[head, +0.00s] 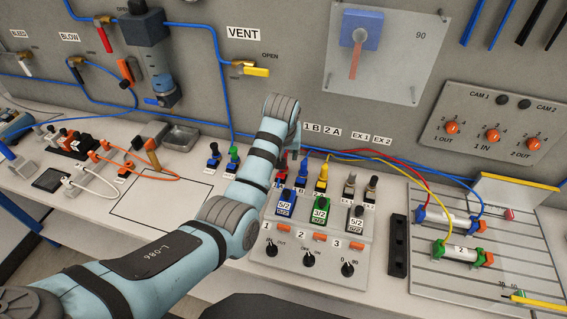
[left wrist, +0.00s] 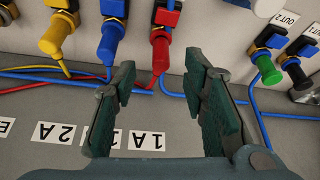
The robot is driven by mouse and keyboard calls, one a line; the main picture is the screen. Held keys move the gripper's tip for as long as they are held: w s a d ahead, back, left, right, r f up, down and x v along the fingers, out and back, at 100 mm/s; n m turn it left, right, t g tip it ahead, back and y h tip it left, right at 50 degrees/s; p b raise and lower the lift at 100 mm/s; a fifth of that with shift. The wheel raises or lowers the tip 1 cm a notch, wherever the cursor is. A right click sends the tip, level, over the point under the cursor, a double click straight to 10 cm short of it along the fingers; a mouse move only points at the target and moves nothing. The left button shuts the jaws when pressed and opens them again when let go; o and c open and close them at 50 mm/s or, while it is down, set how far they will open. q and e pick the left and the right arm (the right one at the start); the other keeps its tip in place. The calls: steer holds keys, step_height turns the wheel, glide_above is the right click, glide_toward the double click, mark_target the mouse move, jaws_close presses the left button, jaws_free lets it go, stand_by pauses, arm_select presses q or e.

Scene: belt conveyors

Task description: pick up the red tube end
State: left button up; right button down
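The red tube end (left wrist: 160,52) sits in a fitting in the left wrist view, with red tube bending away to the left from it. My left gripper (left wrist: 160,85) is open, with one finger pad on each side of the red tube end in the picture; neither pad visibly touches it. In the head view my left arm reaches over the valve panel, and its wrist hides the fingers and most of the red tube end (head: 281,165). My right gripper is in neither view.
Blue (left wrist: 112,42) and yellow (left wrist: 58,36) tube ends stand close left of the red one. Green (left wrist: 267,70) and black (left wrist: 296,75) ones are to the right. Labels lie on the panel. The valve block (head: 312,250) and cylinder plate (head: 440,285) stand further right.

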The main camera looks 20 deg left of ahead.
arm_select(q)
steer(key=x, duration=0.2)
steer(key=b+x, duration=0.1)
steer(key=x, duration=0.2)
steer(key=shift+w+a, duration=0.15)
steer(key=shift+w, duration=0.1)
steer(key=shift+s+r, duration=0.1)
steer(key=shift+r, duration=0.1)
steer(key=shift+c, duration=1)
jaws_close()
step_height(320, 180, up, 20)
steer(key=p, duration=0.1)
